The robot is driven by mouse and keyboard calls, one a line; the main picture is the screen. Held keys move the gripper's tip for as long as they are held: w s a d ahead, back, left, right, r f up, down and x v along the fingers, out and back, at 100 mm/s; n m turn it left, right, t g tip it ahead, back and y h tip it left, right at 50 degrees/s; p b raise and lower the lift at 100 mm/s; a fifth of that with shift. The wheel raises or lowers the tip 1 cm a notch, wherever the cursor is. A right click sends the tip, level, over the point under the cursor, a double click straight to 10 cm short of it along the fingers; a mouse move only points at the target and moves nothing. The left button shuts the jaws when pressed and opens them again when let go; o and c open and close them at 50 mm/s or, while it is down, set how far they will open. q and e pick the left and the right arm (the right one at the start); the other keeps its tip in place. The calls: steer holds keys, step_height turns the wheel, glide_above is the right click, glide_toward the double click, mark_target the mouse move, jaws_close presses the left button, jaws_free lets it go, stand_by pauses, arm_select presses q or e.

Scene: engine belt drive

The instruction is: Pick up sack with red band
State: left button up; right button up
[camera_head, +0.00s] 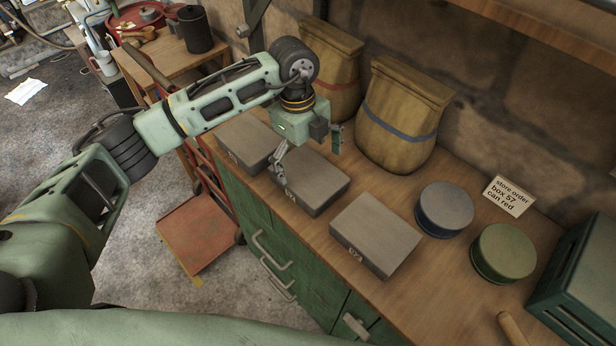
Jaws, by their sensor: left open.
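The sack with the red band (333,62) stands upright at the back of the wooden counter against the stone wall. Its red band shows, but my left arm and gripper hide part of its left side and lower front. My left gripper (308,150) is open and empty, with its fingers pointing down. In the picture it is in front of the sack and over the grey boxes; I cannot tell its exact height. A second sack with a blue band (402,118) stands just to the right. My right gripper is not in view.
Three grey boxes (375,234) lie along the counter's front. A blue-grey can (445,208), a green can (503,252), a paper sign (508,196) and a green crate (585,270) are to the right. A shelf (550,22) overhangs the upper right.

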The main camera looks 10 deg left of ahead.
mark_target(309, 173)
arm_select(q)
steer(key=f+p, duration=0.1)
steer(key=f, duration=0.2)
steer(key=shift+d+f+p, duration=0.3)
steer(key=shift+d+p, duration=0.05)
steer(key=shift+f, duration=0.6)
steer(key=c, duration=0.5)
steer(key=shift+r, duration=0.1)
steer(key=c, duration=0.7)
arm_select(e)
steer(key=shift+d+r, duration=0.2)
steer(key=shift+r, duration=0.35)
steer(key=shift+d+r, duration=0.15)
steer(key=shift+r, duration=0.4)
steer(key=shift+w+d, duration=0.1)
